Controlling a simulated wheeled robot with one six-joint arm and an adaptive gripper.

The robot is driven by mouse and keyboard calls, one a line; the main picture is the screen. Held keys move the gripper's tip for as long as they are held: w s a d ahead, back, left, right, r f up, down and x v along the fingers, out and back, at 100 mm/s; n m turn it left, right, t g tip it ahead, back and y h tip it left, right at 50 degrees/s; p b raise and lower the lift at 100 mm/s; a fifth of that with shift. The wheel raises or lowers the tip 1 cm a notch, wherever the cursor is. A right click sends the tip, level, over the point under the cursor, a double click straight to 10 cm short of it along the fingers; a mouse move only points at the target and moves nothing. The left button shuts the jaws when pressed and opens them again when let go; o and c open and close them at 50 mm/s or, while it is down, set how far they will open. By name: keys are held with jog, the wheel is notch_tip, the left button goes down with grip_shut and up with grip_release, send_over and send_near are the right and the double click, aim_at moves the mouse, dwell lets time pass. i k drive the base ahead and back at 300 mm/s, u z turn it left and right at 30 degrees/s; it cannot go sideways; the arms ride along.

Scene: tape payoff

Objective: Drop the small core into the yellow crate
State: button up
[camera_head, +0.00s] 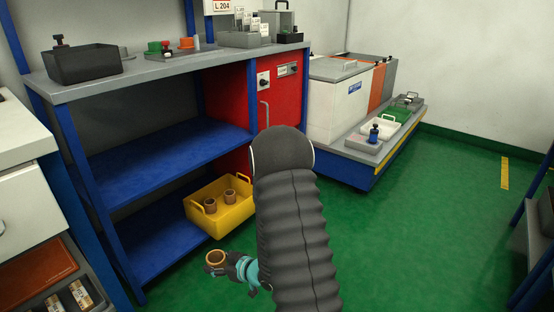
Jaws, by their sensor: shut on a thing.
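The yellow crate (233,217) sits on the low blue shelf of the bench, left of my arm. Two small brown cores (229,195) stand inside it. My gripper (217,266) is in front of the crate and nearer to the camera, apart from it in the picture. It is shut on a brown ring-shaped small core (217,256), whose open top faces up. My arm hides the floor to the right of the gripper. I cannot tell the exact height of the core relative to the crate's rim.
The middle blue shelf (165,150) is bare and lies above the crate. A blue post (85,195) stands at the bench's front left. A red cabinet (280,95) is behind my arm. A white-topped drawer unit (25,190) is at the left. Green floor (430,220) is clear at the right.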

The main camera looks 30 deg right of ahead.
aim_at(224, 209)
jog(key=z, duration=0.55)
jog(key=i, duration=0.85)
jog(key=u, duration=1.15)
jog(key=i, duration=0.5)
jog(key=z, duration=0.05)
